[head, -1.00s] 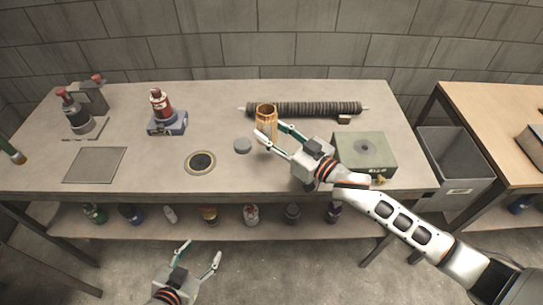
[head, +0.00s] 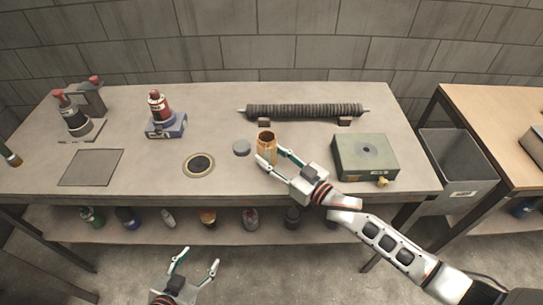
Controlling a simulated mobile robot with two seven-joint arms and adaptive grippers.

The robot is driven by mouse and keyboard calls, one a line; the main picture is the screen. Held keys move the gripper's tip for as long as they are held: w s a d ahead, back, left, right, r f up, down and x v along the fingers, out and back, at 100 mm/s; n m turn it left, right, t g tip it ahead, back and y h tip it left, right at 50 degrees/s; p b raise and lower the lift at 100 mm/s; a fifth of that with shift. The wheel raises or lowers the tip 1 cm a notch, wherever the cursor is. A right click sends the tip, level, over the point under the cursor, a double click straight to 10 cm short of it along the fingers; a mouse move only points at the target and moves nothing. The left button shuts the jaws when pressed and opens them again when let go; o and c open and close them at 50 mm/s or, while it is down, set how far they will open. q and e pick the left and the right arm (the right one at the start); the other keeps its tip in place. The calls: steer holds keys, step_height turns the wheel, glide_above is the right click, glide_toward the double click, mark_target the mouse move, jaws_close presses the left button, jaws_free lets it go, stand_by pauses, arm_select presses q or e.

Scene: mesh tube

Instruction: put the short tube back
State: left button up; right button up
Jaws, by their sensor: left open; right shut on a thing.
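The short amber tube (head: 266,142) stands upright, its open top facing up, near the middle of the bench. My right gripper (head: 269,157) reaches in from the front right and is shut on it, with a finger on each side. The gripper hides part of the tube's lower end, and I cannot tell whether it touches the bench. A dark round ring with a pale rim (head: 199,164) is further left. My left gripper (head: 196,266) is open and empty, in front of the bench.
A long dark ribbed tube (head: 305,110) lies on supports behind. A green box (head: 365,157) stands right of my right gripper. A red-topped bottle on a blue base (head: 161,114), a flat grey plate (head: 91,167) and a grey bin (head: 457,172) are around.

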steer(key=shift+f, duration=0.15)
steer(key=o, duration=1.1)
steer(key=shift+s+d, duration=0.1)
steer(key=shift+d, duration=0.05)
steer(key=v, duration=1.1)
steer(key=shift+s+d, duration=0.2)
steer(key=shift+s, duration=0.1)
